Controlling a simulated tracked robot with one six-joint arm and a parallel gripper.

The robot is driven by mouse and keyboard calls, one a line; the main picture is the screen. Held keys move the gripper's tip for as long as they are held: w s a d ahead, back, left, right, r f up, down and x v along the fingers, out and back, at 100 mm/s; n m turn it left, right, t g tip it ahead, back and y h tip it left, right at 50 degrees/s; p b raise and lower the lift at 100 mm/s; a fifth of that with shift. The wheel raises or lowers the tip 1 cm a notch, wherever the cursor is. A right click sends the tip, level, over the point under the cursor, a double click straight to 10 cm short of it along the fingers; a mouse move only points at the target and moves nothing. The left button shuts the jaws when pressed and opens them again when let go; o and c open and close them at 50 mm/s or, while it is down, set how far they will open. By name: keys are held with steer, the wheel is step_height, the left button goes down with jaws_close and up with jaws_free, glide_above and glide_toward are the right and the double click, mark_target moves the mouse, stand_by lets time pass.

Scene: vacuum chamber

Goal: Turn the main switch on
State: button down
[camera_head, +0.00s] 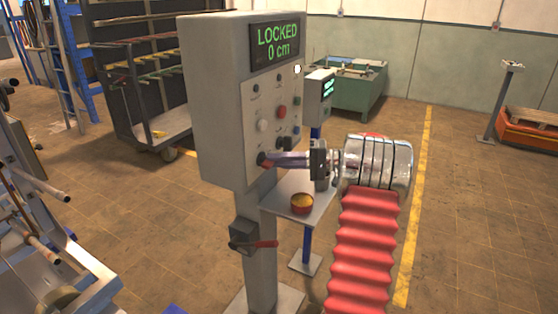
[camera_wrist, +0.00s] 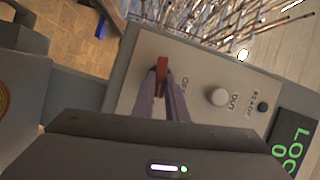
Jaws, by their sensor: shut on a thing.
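The main switch, a small red handle (camera_wrist: 162,74), sits on the light panel of the grey control box (camera_head: 222,95), with lettering that looks like "OFF" beside it in the wrist view. My gripper (camera_wrist: 162,90) is shut on this red handle, its two fingers closing on either side. In the head view my gripper (camera_head: 268,159) reaches the lower left corner of the panel from the right, and its fingers mostly hide the handle there. The display (camera_head: 278,40) reads "LOCKED 0 cm".
A white knob (camera_wrist: 217,97) and a dark button (camera_wrist: 263,106) are close to the fingers. A red button (camera_head: 281,112) is higher on the panel. A red lever (camera_head: 262,244) is on the post below.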

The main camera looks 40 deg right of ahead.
steer(key=shift+w+f+m+t, duration=0.2)
steer(key=shift+m+t, duration=0.1)
steer(key=shift+m, duration=0.6)
steer(key=c, duration=1.8)
jaws_free()
steer(key=shift+o, duration=0.2)
steer(key=shift+s, duration=0.15)
steer(key=v, duration=1.3)
steer(key=shift+d+f, duration=0.25)
steer(key=shift+d, duration=0.1)
